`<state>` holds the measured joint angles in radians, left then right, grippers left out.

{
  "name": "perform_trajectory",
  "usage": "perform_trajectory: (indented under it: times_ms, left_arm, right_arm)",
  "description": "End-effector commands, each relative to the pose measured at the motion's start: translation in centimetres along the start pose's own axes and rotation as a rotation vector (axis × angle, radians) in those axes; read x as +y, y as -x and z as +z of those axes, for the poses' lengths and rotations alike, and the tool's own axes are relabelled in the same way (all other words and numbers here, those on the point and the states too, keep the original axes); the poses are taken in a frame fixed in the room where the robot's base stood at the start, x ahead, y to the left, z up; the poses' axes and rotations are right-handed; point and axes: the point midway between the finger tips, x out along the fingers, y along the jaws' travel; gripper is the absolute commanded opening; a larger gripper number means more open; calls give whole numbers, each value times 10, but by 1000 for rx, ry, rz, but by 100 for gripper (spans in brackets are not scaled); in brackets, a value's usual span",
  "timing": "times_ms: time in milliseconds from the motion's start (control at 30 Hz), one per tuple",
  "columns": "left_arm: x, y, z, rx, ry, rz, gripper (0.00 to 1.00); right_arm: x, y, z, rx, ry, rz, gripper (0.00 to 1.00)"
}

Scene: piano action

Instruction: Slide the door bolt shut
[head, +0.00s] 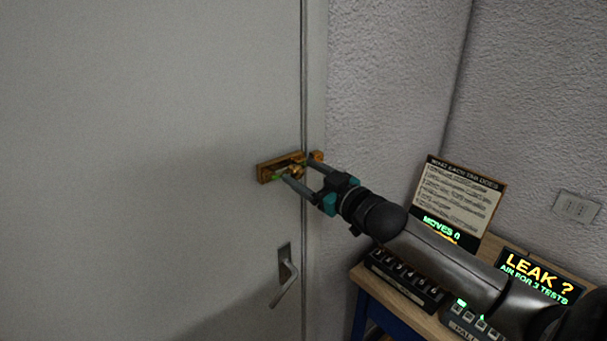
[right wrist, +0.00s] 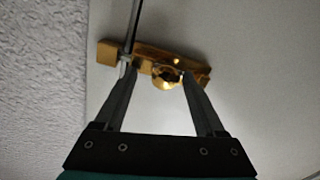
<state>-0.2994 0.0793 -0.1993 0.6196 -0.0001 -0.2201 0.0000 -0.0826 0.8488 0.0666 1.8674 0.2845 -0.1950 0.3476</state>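The brass door bolt (head: 265,173) is mounted on the pale door (head: 150,150) near its right edge, with a brass keeper (head: 317,156) on the frame across the gap. My right gripper (head: 291,170) is at the bolt, open, with one finger on each side of the round brass knob (right wrist: 165,74). In the right wrist view a small gap shows between the knob and the left finger; the right finger is very close to it, and I cannot tell whether it touches. The fingers partly hide the bar, so its reach into the keeper is unclear. My left gripper is not in view.
A door handle (head: 287,275) is below the bolt. At right, a wooden table (head: 435,328) holds a framed sign (head: 457,198), a lit "LEAK ?" display (head: 540,272) and a dark box with several knobs (head: 404,280). A textured wall (head: 385,80) stands beside the door frame.

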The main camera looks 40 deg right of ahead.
Motion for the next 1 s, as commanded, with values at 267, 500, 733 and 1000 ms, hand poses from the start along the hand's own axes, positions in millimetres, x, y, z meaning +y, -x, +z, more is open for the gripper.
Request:
perform_trajectory:
  times_ms: [267,500,733,1000]
  left_arm:
    - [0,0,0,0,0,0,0]
    - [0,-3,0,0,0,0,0]
    - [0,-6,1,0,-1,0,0]
    - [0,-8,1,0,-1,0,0]
  right_arm:
    - [-1,1,0,2,-1,-3,72]
    - [-2,18,2,0,-2,-3,72]
    - [-2,43,2,-1,-2,-4,72]
    - [-2,73,1,-1,-2,-3,72]
